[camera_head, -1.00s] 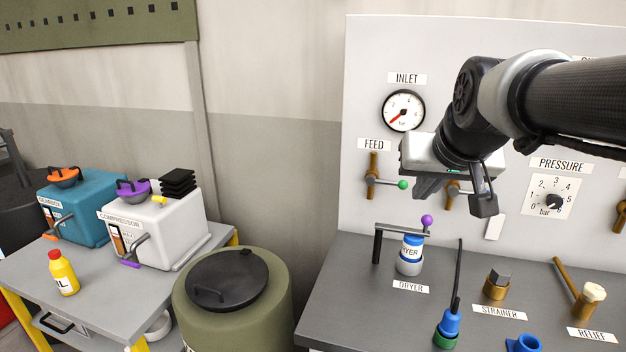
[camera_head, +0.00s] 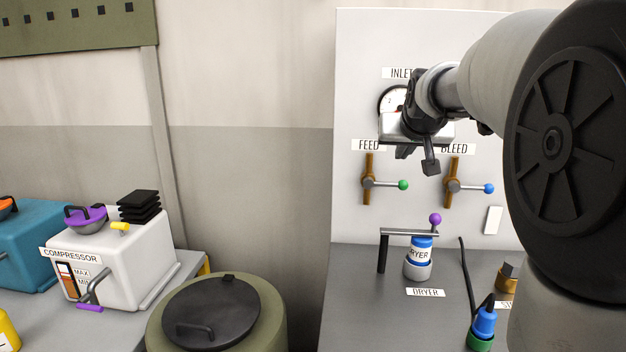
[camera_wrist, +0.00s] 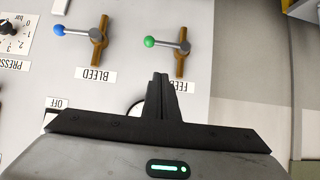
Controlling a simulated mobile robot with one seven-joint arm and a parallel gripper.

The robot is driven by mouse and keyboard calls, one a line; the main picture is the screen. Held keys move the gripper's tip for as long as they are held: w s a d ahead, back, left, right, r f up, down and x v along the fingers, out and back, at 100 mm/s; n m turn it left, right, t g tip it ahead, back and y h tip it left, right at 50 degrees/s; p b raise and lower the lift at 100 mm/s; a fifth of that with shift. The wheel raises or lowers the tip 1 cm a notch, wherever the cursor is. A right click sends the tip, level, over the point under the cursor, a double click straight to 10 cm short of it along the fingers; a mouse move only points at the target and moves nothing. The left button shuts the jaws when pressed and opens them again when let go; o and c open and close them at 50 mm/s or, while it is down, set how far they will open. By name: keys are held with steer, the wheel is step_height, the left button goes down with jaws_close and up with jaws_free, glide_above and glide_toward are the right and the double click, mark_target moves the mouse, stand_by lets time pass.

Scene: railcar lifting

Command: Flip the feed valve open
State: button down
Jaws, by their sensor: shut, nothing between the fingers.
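The feed valve (camera_head: 368,183) is a brass vertical pipe on the white panel, under the FEED label (camera_head: 368,145). Its grey lever points right, level, and ends in a green ball (camera_head: 403,185). In the wrist view, which is upside down, the green ball (camera_wrist: 150,41) and lever show just beyond my fingertips. My gripper (camera_head: 418,160) is shut and empty, in front of the panel above and right of the feed valve, apart from the lever. In the wrist view its fingers (camera_wrist: 161,77) are together and hide part of the FEED label.
The bleed valve (camera_head: 453,186) with a blue ball (camera_head: 488,188) is close on the right, its lever also level. The inlet gauge is partly hidden by my gripper. Below stand the dryer (camera_head: 418,262) and its purple-knobbed clamp arm (camera_head: 409,233). A drum (camera_head: 268,324) stands left.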

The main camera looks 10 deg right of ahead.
steer(key=shift+w+d, duration=0.1)
steer(key=shift+w, duration=0.1)
glide_above(386, 184)
steer(key=s, duration=0.4)
step_height(386, 184, down, 6)
steer(key=f, duration=0.1)
steer(key=w+f+b, duration=0.1)
steer(key=f, duration=0.1)
steer(key=shift+w+d+f+b, duration=0.2)
steer(key=shift+d+f+b, duration=0.1)
steer(key=shift+d, duration=0.1)
steer(key=shift+d+f, duration=0.1)
steer(key=shift+f, duration=0.1)
